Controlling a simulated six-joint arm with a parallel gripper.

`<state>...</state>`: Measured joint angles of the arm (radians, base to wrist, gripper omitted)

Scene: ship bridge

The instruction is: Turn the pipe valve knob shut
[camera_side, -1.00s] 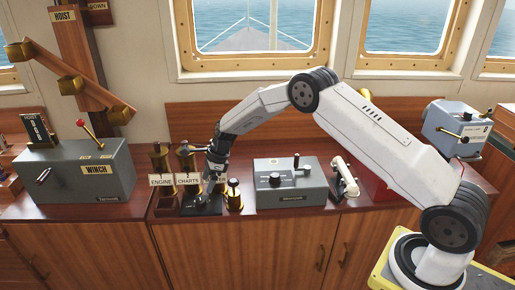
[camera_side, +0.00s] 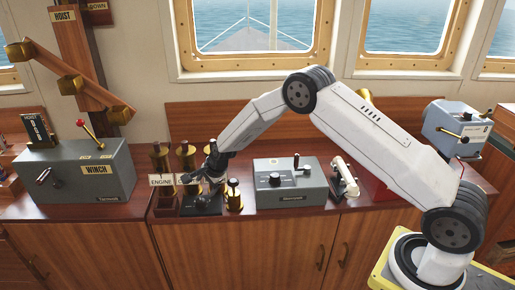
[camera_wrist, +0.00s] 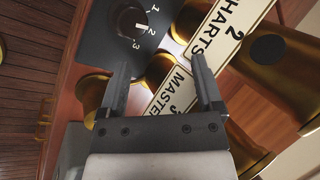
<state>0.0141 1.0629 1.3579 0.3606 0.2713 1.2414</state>
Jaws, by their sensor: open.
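The knob (camera_wrist: 130,21) is black and round with a light pointer mark, and it sits on a dark dial plate marked 1, 2 and 3 at the top of the wrist view. The pointer appears to lie near the 2. My gripper (camera_wrist: 157,62) is open and empty. Its fingertips lie just below the knob in the wrist picture, apart from it, with a label plate and brass between them. In the side view my gripper (camera_side: 211,188) is over the small black base (camera_side: 203,208) on the counter and hides the knob there.
Brass pipes (camera_side: 160,157) stand close behind and beside my gripper, with an ENGINE label (camera_side: 161,180). A short brass piece (camera_side: 233,196) stands just right of it. A grey control box (camera_side: 290,193) and a white handset (camera_side: 345,177) lie farther right. The WINCH box (camera_side: 95,182) is left.

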